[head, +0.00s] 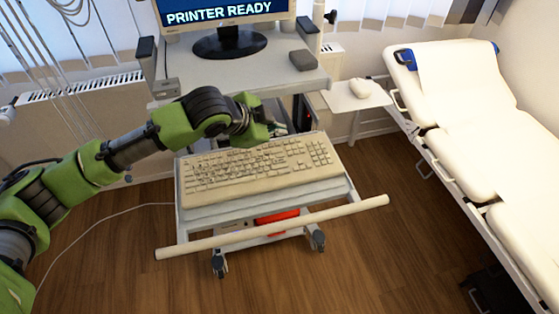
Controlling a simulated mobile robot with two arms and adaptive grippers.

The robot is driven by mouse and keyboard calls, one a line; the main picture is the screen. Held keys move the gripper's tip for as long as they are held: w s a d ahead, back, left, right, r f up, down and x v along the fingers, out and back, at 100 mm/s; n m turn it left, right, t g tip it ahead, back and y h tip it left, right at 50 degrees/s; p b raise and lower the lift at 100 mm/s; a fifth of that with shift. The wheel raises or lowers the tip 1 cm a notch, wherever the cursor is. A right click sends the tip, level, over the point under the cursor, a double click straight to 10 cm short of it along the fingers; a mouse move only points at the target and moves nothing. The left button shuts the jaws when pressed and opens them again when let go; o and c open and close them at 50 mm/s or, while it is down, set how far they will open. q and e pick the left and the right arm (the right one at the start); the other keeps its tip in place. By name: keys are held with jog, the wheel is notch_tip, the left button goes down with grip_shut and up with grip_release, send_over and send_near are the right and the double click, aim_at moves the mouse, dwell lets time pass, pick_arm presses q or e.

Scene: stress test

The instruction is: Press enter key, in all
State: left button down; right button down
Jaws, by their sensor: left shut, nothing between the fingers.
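A beige keyboard (240,176) lies on the pull-out shelf of a wheeled cart, with its number pad at the right. I cannot make out the enter key among its small keys. My left arm comes in from the left. My left gripper (284,128) is shut and empty, over the back edge of the keyboard, right of its middle. Whether it touches the keyboard I cannot tell. A monitor (225,12) at the top reads "PRINTER READY". My right gripper is not in view.
The cart (172,222) has a front push bar (275,226) ahead of the keyboard. A small side tray holds a white mouse (361,88). A white treatment couch (465,110) stands at the right. Wooden floor (390,265) is free in front. A cable (100,215) runs at the left.

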pick_arm(q)
jog(key=b, duration=0.7)
send_over(278, 162)
notch_tip(278, 162, down, 6)
jog(key=shift+f, duration=1.15)
jog(key=shift+f, duration=0.35)
jog(key=shift+f, duration=0.45)
dwell(0.7)
jog(key=shift+r+p, duration=0.15)
jog(key=shift+p, duration=0.25)
jog(key=shift+s+r+p, duration=0.1)
jog(key=shift+r+p, duration=0.55)
jog(key=shift+p, duration=0.2)
